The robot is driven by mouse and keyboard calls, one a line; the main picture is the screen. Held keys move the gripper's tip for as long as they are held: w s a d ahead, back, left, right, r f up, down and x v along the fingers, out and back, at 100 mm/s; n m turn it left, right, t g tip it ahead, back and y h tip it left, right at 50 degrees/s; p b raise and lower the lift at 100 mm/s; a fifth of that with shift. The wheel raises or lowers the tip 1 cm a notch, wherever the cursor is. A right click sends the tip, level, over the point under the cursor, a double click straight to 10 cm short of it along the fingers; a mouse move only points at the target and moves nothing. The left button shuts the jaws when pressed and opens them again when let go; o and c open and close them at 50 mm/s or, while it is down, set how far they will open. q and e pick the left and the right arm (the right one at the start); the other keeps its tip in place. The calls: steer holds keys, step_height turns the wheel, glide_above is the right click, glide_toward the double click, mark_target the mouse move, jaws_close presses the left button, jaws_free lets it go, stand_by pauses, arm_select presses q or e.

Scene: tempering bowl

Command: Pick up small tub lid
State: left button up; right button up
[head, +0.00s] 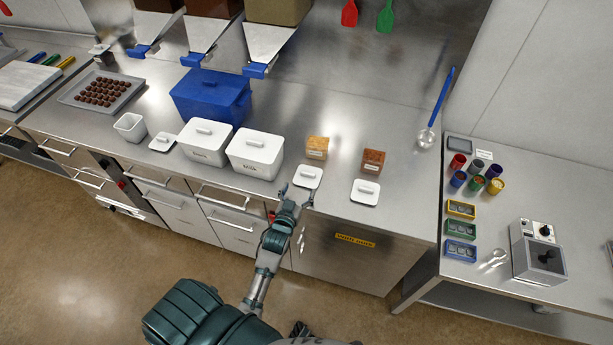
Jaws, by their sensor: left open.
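A small white tub lid (314,183) with a raised handle lies on the steel counter near its front edge. My left gripper (297,192) is open at the counter's front edge, just in front of this lid. Its fingers are spread near the lid's near left side, and I cannot tell whether they touch it. A second small white lid (365,197) lies to the right, and a third (161,147) lies far left beside an open white tub (130,127). My right gripper is not in view.
Two lidded white tubs (257,166) stand left of my gripper, with a blue bin (210,110) behind. A side table (580,210) holds cups and a grinder-like machine.

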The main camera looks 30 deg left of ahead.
mark_target(308, 174)
arm_select(q)
steer(key=w, duration=0.2)
steer(key=shift+w+d, duration=0.25)
steer(key=shift+w, duration=0.05)
steer(key=x, duration=0.4)
steer(key=shift+w+a+f, duration=0.2)
steer(key=shift+a+f, duration=0.1)
steer(key=shift+a, duration=0.15)
steer(key=shift+w+a+f, duration=0.15)
steer(key=shift+w+a, duration=0.1)
steer(key=shift+a, duration=0.05)
steer(key=shift+s+d, duration=0.1)
steer(key=shift+d, duration=0.3)
steer(key=c, duration=1.1)
steer(key=shift+d, duration=0.15)
steer(key=shift+r, duration=0.2)
